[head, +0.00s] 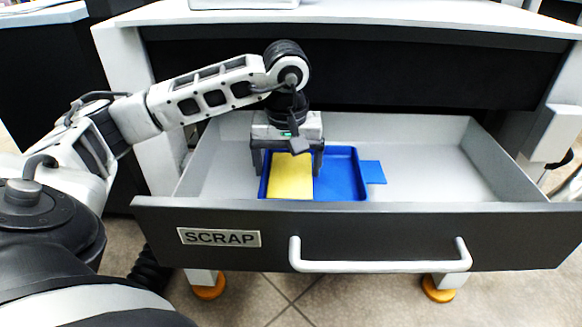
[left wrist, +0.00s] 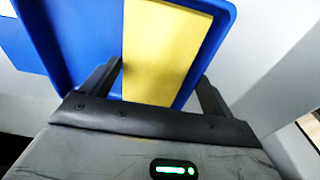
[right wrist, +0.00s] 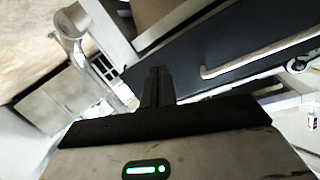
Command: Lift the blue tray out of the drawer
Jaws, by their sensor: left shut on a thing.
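The blue tray (head: 338,191) is inside the open drawer, its lower part hidden behind the drawer front. It also shows in the left wrist view (left wrist: 85,50). A flat yellow piece (head: 290,178) covers its left side, also seen in the left wrist view (left wrist: 158,52). A blue tab (head: 373,172) sticks out at the tray's right. My left gripper (head: 287,168) points down, shut on the tray's left side, with the yellow piece between its fingers. The exact contact is hidden. My right gripper (right wrist: 157,80) shows only in its wrist view, fingers close together and empty.
The grey drawer (head: 440,160) has a dark front labelled SCRAP and a white bar handle (head: 380,265). Its floor right of the tray is free. The cabinet's white top (head: 390,12) overhangs behind.

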